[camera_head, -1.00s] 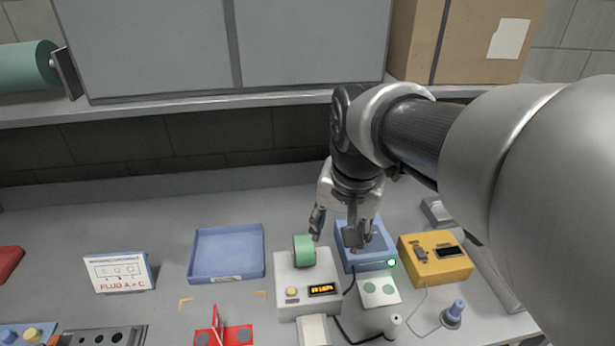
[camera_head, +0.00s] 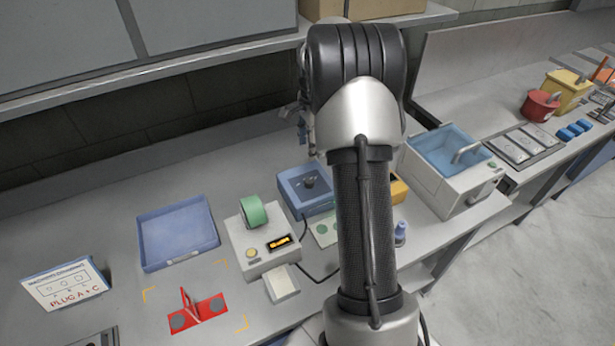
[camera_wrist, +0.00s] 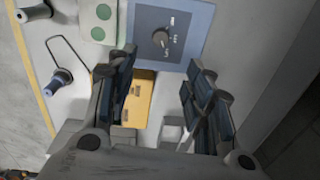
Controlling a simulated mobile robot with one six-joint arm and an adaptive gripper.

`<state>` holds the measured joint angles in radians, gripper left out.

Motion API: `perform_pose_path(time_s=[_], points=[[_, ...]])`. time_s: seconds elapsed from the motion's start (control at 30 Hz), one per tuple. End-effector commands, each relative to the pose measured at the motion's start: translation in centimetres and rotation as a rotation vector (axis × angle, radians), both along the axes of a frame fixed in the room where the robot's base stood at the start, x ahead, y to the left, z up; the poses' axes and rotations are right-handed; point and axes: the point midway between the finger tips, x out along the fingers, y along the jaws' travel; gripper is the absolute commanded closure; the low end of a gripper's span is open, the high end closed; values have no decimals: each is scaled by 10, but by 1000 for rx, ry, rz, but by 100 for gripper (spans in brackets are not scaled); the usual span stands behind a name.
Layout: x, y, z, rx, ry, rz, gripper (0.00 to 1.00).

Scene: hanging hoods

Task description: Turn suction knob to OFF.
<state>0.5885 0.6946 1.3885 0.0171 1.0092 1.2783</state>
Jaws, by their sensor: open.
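The dark round knob (camera_wrist: 160,38) sits on the face of a blue box (camera_wrist: 195,20), with small white labels beside it that are too small to read. I cannot tell which label the knob points to. In the head view the knob (camera_head: 310,181) shows on top of the blue box (camera_head: 290,184), left of my arm. My gripper (camera_wrist: 162,62) is open and empty, its fingers apart on either side of the picture. The knob appears beyond the gap between the fingertips, not touched. In the head view my gripper is mostly hidden behind my arm.
A white box with a green roll (camera_head: 254,211) stands left of the blue box, and a yellow box (camera_wrist: 135,100) is beside it. A blue tray (camera_head: 178,234) and a red fixture (camera_head: 197,311) lie further left. A sink unit (camera_head: 452,165) stands right; a shelf (camera_head: 200,62) overhangs behind.

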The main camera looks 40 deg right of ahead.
Motion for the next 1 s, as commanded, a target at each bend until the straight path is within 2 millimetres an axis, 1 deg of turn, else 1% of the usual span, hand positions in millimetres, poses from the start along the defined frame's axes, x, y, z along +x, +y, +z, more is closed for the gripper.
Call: perform_pose_path(time_s=[0.03,0.3,0.5,0.6,0.7,0.8,1.0], points=[[0,1,-14,2,3,1,53],[3,0,-73,2,3,3,53],[5,-1,-115,2,3,3,53],[6,-1,-131,1,2,3,53],[7,-1,-142,1,2,3,53],[7,-1,-148,0,0,3,53],[8,-2,-151,0,-1,3,53]])
